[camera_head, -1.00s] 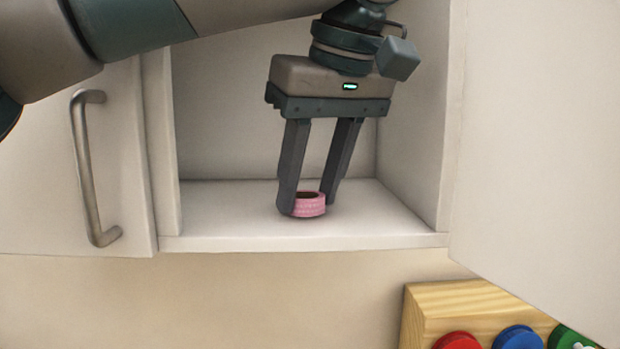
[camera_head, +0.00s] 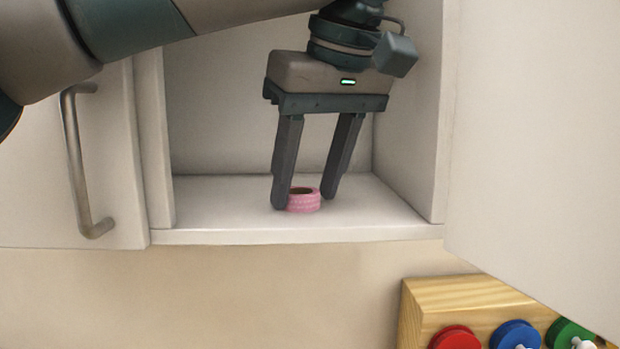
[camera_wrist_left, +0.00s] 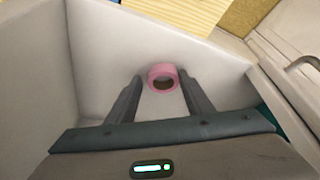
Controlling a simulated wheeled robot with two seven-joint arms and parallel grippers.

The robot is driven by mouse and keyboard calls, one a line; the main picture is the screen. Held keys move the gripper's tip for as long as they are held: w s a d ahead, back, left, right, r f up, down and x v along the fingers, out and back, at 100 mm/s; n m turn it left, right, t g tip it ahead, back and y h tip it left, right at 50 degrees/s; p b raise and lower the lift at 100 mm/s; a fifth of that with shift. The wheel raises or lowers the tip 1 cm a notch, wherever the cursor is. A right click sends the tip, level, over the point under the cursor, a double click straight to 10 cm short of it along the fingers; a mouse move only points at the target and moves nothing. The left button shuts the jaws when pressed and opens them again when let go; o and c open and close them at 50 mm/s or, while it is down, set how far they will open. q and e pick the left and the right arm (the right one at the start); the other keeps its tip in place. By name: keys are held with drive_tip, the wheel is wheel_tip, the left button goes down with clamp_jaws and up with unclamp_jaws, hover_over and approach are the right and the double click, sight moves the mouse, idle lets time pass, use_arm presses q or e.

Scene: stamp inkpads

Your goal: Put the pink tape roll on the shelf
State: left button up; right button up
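The pink tape roll (camera_head: 304,202) lies flat, hole up, on the floor of the white shelf (camera_head: 210,215) inside the open cupboard. My left gripper (camera_head: 304,201) points down into the cupboard with a finger on each side of the roll. Its fingers are apart, wider than the roll. In the left wrist view, the roll (camera_wrist_left: 163,79) sits between the fingertips of the left gripper (camera_wrist_left: 160,80), with a small gap at its left side. My right gripper is not in view.
An open white door (camera_head: 535,130) stands at the right. A closed door with a metal handle (camera_head: 82,165) is at the left. Below is a wooden block (camera_head: 455,297) with red, blue and green round pieces. Shelf floor is free around the roll.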

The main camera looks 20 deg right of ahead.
use_arm(q)
drive_tip(key=shift+s+f, duration=0.2)
drive_tip(key=shift+f, duration=0.65)
drive_tip(key=shift+r, duration=0.15)
drive_tip(key=shift+w+r+p, duration=0.1)
drive_tip(key=shift+r+p, duration=0.45)
drive_tip(key=shift+a+r+b, duration=0.2)
drive_tip(key=shift+r+b, duration=0.05)
drive_tip(key=shift+b, duration=0.1)
drive_tip(key=v, duration=1.2)
drive_tip(key=shift+w+a+r, duration=0.1)
drive_tip(key=shift+w+r, duration=0.05)
